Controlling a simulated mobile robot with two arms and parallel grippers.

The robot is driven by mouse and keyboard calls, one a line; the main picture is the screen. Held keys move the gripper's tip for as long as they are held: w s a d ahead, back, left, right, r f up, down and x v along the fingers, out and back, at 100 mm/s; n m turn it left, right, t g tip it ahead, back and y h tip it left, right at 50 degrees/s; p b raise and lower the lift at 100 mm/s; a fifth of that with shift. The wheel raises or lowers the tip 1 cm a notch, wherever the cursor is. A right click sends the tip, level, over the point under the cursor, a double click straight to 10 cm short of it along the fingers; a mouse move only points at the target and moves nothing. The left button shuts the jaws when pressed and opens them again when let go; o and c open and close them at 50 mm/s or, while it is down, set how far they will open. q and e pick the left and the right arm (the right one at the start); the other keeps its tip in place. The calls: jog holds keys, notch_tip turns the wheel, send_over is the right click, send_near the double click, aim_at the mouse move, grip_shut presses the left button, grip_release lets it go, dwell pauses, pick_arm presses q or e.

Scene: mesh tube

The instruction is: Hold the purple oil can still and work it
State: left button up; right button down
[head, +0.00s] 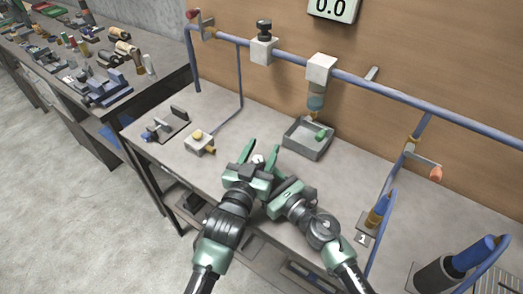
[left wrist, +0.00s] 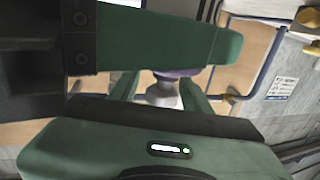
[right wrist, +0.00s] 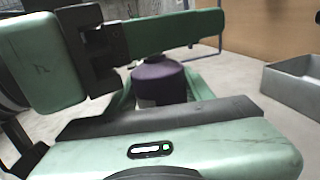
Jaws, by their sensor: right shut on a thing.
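The purple oil can shows in the right wrist view (right wrist: 158,82) as a dark purple rounded body between the fingers of my right gripper (right wrist: 160,92), which is shut on it. In the left wrist view, a purple part of the can (left wrist: 178,73) and a pale tapered part (left wrist: 162,93) lie between the spread fingers of my left gripper (left wrist: 160,95). In the head view, my left gripper (head: 259,157) is open around the pale tip. My right gripper's fingers are hidden there behind the left gripper, as is most of the can.
A grey tray (head: 304,150) with a green piece in it stands behind the grippers, under a dispenser (head: 318,90) on the blue rail. A small block with a yellow knob (head: 200,140) and a grey fixture (head: 166,124) lie left. Blue-capped holders stand right.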

pick_arm(q)
jog(key=v, duration=1.2)
jog(key=w+a+m+g+h, duration=0.35)
jog(key=m+g+h, duration=0.2)
jog(key=h, duration=0.25)
jog(key=shift+m, duration=0.25)
jog(key=x, duration=1.1)
jog(key=shift+d+f, duration=0.15)
jog(key=shift+f, duration=0.05)
jog(key=shift+y, duration=0.3)
grip_shut()
